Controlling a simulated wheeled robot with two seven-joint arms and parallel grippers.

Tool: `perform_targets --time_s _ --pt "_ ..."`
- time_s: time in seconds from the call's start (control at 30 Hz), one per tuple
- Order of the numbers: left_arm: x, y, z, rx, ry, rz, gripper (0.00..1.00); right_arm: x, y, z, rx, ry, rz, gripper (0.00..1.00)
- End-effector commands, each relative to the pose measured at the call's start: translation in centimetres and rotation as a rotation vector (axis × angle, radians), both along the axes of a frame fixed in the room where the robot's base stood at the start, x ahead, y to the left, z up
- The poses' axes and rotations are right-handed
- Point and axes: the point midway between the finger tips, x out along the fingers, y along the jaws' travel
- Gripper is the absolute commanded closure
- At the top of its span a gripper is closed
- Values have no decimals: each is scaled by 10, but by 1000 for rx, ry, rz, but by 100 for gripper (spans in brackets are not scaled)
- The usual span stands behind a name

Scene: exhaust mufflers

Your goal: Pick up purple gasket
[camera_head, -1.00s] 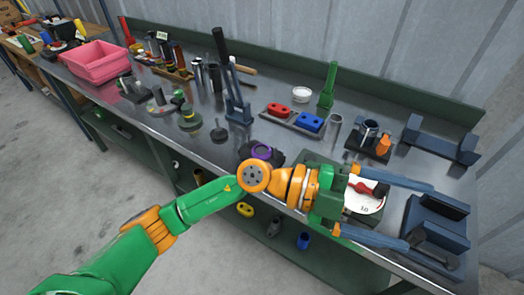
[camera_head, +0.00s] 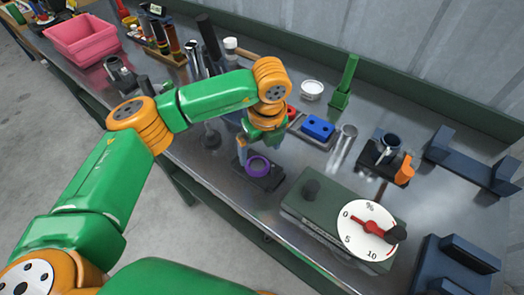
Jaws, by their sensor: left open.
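The purple gasket (camera_head: 258,166) is a small ring. It sits on a dark block (camera_head: 268,183) near the front edge of the metal bench. My left gripper (camera_head: 253,149) points down just behind and above the gasket, with its blue-grey fingers partly hidden under its green body. It is open and holds nothing that I can see. I cannot tell whether a fingertip touches the gasket or the block. My right gripper is not in view.
A dark green box with a dial (camera_head: 368,229) stands to the right of the block. A pink bin (camera_head: 82,42) is far left.

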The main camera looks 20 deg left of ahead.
Motion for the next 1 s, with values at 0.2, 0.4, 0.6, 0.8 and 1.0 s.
perform_targets --time_s 0.2,0.4,0.6,0.8,1.0 --pt "6 6 -38 -2 5 1 0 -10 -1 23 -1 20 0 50" --pt "8 7 -51 -2 1 -2 0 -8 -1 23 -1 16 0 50" --pt "8 6 -51 -3 2 -2 27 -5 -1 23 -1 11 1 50" --pt "8 6 -51 -3 2 -2 81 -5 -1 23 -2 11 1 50" --pt "8 6 -51 -3 1 -2 81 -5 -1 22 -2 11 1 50"
